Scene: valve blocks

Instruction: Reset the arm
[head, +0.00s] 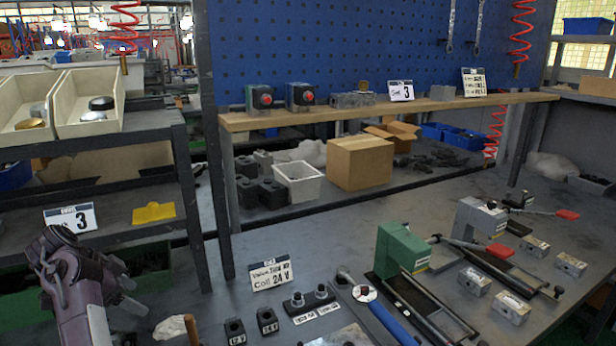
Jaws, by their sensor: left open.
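My left arm (80,295) rises from the lower left corner, a purple-grey arm in front of the shelf. Its left gripper (124,292) is small and partly hidden by the arm's own links; it is open, and I see nothing held in it. It is to the left of the small black blocks (267,321) on the workbench. My right gripper is not in view. Several metal valve blocks (512,307) lie on the right part of the bench, beside the green press (400,250) and the grey press (478,222).
A wooden shelf (420,106) crosses the back, bearing two dark blocks with red buttons. A cardboard box (360,162) and white bin (297,184) stand under it. A shelf rack with cream bins (88,103) stands left. A blue-handled tool (392,324) lies front centre.

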